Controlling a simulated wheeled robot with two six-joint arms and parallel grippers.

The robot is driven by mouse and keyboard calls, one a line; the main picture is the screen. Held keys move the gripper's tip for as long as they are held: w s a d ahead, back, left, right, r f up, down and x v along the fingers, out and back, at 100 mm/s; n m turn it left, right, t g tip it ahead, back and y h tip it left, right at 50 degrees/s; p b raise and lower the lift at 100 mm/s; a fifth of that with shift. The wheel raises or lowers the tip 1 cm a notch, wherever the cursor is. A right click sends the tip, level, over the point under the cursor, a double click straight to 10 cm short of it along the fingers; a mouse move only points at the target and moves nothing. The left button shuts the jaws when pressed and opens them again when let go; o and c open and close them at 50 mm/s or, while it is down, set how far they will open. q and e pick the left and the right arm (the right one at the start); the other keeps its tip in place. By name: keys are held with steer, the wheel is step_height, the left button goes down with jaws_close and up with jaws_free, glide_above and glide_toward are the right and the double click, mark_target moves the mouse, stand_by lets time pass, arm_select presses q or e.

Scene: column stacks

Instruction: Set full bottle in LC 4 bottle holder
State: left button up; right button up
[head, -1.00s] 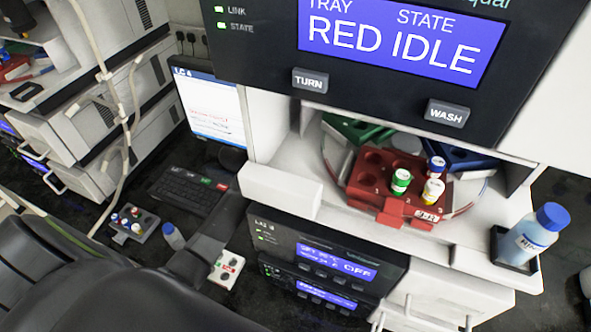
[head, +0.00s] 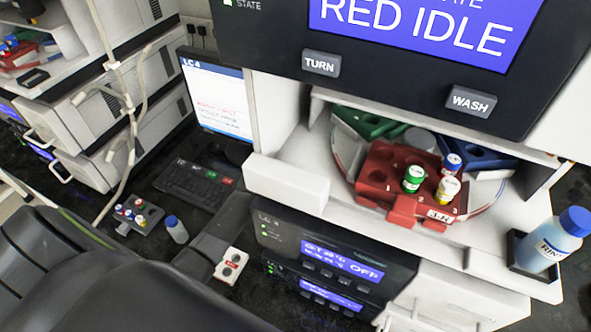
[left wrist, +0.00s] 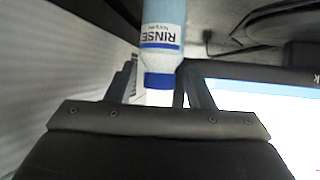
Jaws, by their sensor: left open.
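A blue-capped bottle of light blue liquid labelled "RIN…" (head: 552,242) stands in a black square holder (head: 518,262) at the right end of the white bench. A smaller-looking blue-capped bottle (head: 176,231) stands on the dark surface at the lower left. In the left wrist view, a blue-capped RINSE bottle (left wrist: 162,45) appears cap-down in the picture, between the fingers of my open left gripper (left wrist: 161,88). I cannot tell which head-view bottle this is, or whether the fingers touch it.
A red tray (head: 385,165) with several coloured-cap vials sits on a round carousel. A screen marked LC 4 (head: 212,95) and a keyboard (head: 195,183) stand at the left. A grey vial rack (head: 138,214) is beside the small bottle. A panel with TURN and WASH buttons overhangs the carousel.

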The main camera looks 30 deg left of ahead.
arm_select(q)
steer(key=shift+s+r, duration=0.1)
steer(key=shift+s+a+r, duration=0.1)
steer(key=shift+s, duration=0.2)
steer(key=b+v, duration=0.2)
steer(key=v, duration=1.4)
steer(key=shift+s+a, duration=0.2)
steer(key=shift+s, duration=0.1)
